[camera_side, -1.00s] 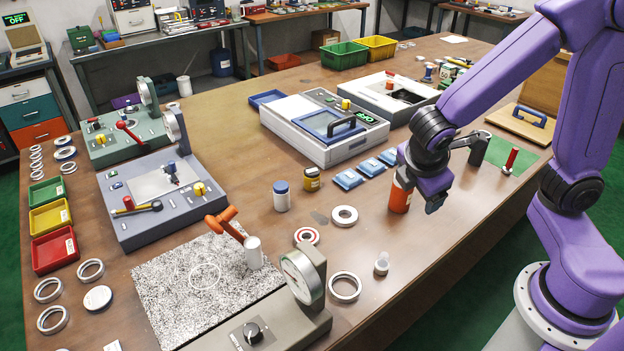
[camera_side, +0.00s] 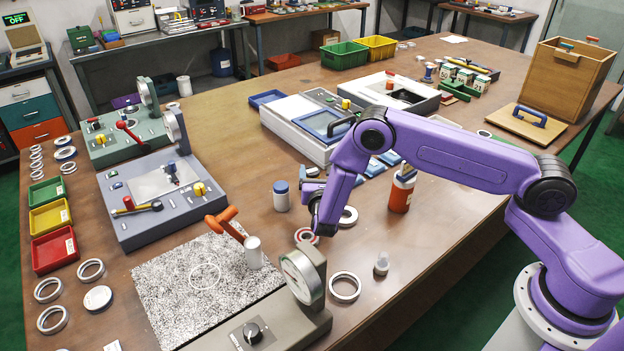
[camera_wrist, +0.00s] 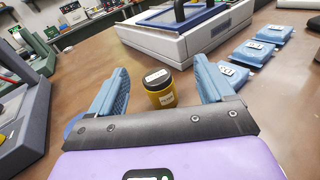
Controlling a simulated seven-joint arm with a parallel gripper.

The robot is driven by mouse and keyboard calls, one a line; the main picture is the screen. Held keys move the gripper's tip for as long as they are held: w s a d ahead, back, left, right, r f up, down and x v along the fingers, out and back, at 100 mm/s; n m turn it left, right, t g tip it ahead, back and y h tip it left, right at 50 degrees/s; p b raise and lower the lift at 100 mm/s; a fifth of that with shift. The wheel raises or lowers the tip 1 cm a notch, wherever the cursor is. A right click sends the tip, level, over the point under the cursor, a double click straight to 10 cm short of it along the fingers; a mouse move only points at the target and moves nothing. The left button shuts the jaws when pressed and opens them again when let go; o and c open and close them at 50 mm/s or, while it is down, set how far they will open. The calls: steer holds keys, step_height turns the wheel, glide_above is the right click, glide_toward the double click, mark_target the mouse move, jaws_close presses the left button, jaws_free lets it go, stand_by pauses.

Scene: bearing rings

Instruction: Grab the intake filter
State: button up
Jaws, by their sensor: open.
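No label that I can read names the intake filter, so I cannot tell for certain which thing it is. A small yellow jar (camera_wrist: 161,94) with a black lid stands upright on the table, centred ahead of my gripper in the wrist view. My gripper (camera_wrist: 160,66) is open and empty, with its blue fingers to the left and right of the jar's line. I cannot tell whether the jar is between the fingertips. In the side view my gripper (camera_side: 308,180) is low over the table and hides most of the jar.
Flat blue packs (camera_wrist: 250,52) lie to the right in the wrist view. A white case (camera_wrist: 185,40) stands behind the jar. An orange bottle (camera_side: 401,190) and pale rings (camera_side: 345,287) are nearby.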

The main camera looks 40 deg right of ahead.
mark_target(311, 167)
steer(key=f+n, duration=0.1)
steer(key=f, duration=0.1)
steer(key=w+f+n+t+y, duration=0.1)
steer(key=shift+w+a+f+t, duration=0.1)
steer(key=shift+a+f+t, duration=0.05)
steer(key=shift+f+t, duration=0.2)
steer(key=shift+w+f+y, duration=0.1)
steer(key=shift+w+y, duration=0.05)
steer(key=shift+y, duration=0.15)
steer(key=shift+x, duration=3.65)
steer(key=shift+f, duration=0.1)
steer(key=c, duration=1.1)
